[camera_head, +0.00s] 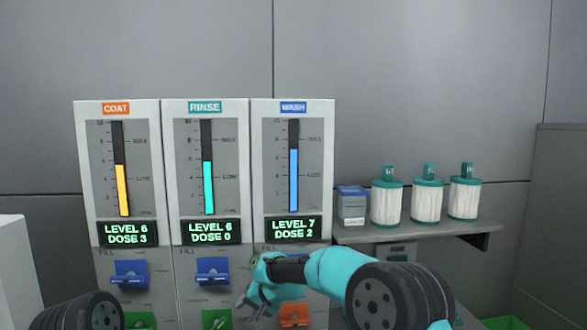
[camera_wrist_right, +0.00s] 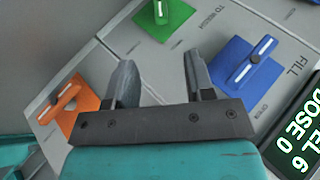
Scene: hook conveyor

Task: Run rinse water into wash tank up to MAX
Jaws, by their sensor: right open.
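The wash tank (camera_head: 293,223) has a blue column and its display reads LEVEL 7, DOSE 2. The column stands below the MAX mark. The rinse tank (camera_head: 206,221) has a teal column and its display reads LEVEL 6, DOSE 0. Below it are a blue fill handle (camera_head: 212,268) and a green handle (camera_head: 215,320), both also in the right wrist view. My right gripper (camera_head: 247,299) is open and empty in front of the lower panels, between the green handle and an orange handle (camera_head: 293,314). Its fingers (camera_wrist_right: 161,80) touch no handle that I can see. My left gripper is out of view.
The coat tank (camera_head: 116,222) at left reads LEVEL 6, DOSE 3, with a blue handle (camera_head: 130,272) below. A shelf (camera_head: 420,231) at right holds a blue-lidded box (camera_head: 352,206) and three white filter cartridges (camera_head: 427,202). My right arm hides part of the wash panel.

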